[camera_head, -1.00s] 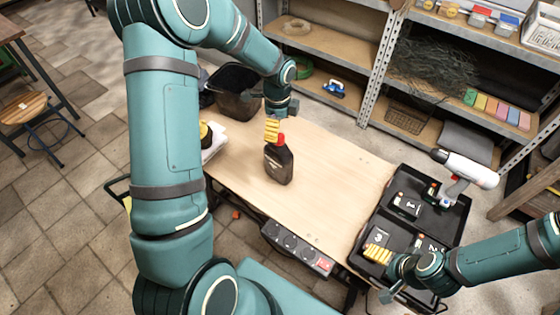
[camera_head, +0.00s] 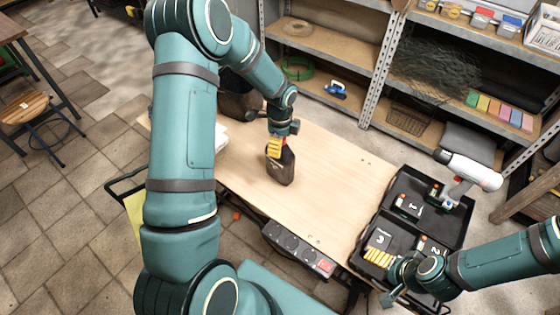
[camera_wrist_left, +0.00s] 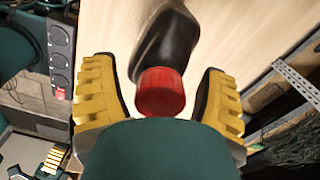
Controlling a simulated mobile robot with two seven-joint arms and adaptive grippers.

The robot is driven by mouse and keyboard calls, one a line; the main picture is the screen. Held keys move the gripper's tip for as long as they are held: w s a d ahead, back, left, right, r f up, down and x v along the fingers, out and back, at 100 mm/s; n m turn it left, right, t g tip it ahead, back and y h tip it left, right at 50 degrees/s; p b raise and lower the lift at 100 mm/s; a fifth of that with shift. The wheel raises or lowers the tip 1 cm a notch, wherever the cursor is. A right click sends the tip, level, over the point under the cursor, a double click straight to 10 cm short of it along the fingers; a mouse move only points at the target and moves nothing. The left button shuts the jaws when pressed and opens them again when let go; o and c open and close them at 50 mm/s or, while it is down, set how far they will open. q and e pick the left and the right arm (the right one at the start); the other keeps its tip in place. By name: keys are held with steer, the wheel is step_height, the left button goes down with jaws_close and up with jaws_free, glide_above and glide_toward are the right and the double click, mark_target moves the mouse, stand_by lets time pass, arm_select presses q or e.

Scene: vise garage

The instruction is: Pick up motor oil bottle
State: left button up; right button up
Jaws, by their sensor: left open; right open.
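The motor oil bottle (camera_head: 281,168) is dark and stands upright on the wooden workbench (camera_head: 325,185). My left gripper (camera_head: 275,148) is open at the top of the bottle and hides its cap in the head view. In the left wrist view, the red cap (camera_wrist_left: 161,92) and the black bottle body (camera_wrist_left: 168,45) lie between the two yellow fingers of the left gripper (camera_wrist_left: 160,95), with gaps on both sides. My right gripper (camera_head: 384,262) is open and empty over the black tool case at the bench's right end.
The open black tool case (camera_head: 447,232) holds numbered items. A white and grey power tool (camera_head: 470,170) stands at its far edge. A power strip (camera_head: 297,249) runs along the bench's front edge. A black bin (camera_head: 240,98) stands at the back left. Metal shelves (camera_head: 378,70) are behind.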

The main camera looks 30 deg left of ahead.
arm_select(q)
jaws_close()
steer(key=shift+r, duration=0.1)
